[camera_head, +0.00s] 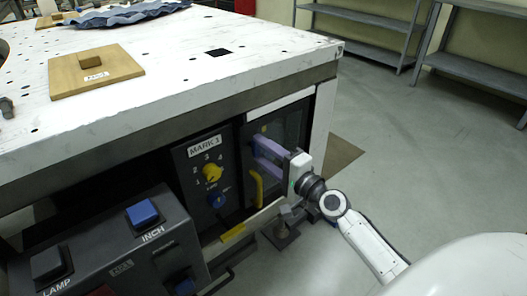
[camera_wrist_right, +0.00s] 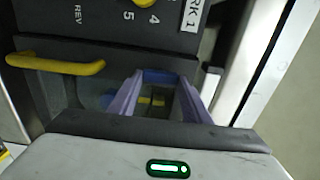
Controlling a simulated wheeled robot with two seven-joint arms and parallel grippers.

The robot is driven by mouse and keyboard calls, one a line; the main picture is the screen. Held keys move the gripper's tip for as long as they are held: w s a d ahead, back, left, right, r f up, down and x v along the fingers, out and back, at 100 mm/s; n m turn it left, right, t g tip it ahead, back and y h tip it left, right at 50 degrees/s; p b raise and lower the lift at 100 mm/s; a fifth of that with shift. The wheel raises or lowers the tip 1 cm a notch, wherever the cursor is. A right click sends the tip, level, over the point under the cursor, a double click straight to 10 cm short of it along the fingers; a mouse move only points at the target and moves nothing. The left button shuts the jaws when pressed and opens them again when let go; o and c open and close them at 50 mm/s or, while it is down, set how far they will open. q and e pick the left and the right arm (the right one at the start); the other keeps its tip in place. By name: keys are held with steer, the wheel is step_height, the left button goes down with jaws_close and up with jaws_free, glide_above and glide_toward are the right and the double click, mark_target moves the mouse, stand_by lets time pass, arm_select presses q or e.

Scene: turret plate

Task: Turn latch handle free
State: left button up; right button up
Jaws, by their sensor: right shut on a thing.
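My right gripper (camera_head: 268,155), with purple fingers, reaches in from the right to the dark latch panel under the table edge. In the right wrist view its fingers (camera_wrist_right: 163,86) are shut on a blue bar (camera_wrist_right: 162,76), which looks like the latch handle; the fingers hide most of it in the head view. A yellow pull handle (camera_head: 258,188) is on the same panel, just below the gripper. It also shows in the right wrist view (camera_wrist_right: 55,64), apart from the fingers. My left gripper is not in view.
A MARK 1 panel (camera_head: 198,160) with a yellow knob (camera_head: 212,172) and a blue knob (camera_head: 217,200) is left of the gripper. A control box (camera_head: 110,235) with LAMP and INCH buttons stands at the lower left. The white table top (camera_head: 190,60) overhangs above.

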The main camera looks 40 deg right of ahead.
stand_by(0.5)
steer(key=o, duration=1)
steer(key=shift+o, duration=0.2)
arm_select(q)
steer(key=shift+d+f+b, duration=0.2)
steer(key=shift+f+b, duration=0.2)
steer(key=shift+b, duration=0.8)
arm_select(e)
steer(key=s, duration=1)
steer(key=shift+s+d, duration=0.15)
steer(key=shift+d, duration=0.25)
